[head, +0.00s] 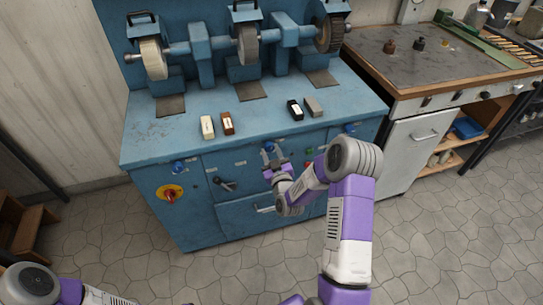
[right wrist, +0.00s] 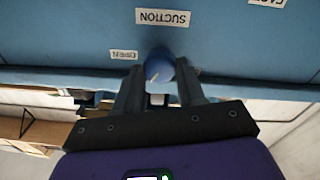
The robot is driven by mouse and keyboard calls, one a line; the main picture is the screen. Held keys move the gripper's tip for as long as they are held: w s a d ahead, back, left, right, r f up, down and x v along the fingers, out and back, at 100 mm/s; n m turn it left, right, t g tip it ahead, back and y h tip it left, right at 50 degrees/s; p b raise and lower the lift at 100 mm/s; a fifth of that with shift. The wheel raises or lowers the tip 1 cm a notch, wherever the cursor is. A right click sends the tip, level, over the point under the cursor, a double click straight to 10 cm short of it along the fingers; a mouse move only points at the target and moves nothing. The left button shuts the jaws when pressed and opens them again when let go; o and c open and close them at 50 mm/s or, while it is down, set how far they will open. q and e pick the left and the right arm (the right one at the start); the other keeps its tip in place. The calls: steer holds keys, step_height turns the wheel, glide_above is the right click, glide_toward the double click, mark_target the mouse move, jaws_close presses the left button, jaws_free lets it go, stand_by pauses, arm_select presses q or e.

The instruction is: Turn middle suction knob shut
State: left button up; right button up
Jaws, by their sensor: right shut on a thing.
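The middle suction knob (right wrist: 158,66) is blue with a pale mark, on the front of the blue grinding bench (head: 140,150). In the right wrist view it sits between the two fingers of my right gripper (right wrist: 160,88), below an upside-down SUCTION label (right wrist: 163,17). An OPEN label (right wrist: 124,54) is to its left. In the head view my right gripper (head: 270,160) is at the bench front, shut on this knob (head: 269,146), which it partly hides. My left arm shows at the bottom left, but its gripper is out of view.
Similar blue knobs (head: 179,167) (head: 350,128) sit left and right on the bench front. A red-and-yellow switch (head: 170,193), a dark lever (head: 222,184) and a drawer (head: 245,214) are nearby. Small blocks (head: 207,127) lie on top under the wheels. The floor in front is clear.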

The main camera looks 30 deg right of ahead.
steer(key=n, duration=0.6)
steer(key=shift+f, duration=0.1)
steer(key=shift+n, duration=0.3)
stand_by(0.3)
steer(key=o, duration=1.1)
steer(key=shift+c, duration=0.2)
steer(key=shift+s, duration=0.1)
steer(key=p+v, duration=0.1)
steer(key=v, duration=0.6)
steer(key=shift+s, duration=0.25)
steer(key=shift+y, duration=0.3)
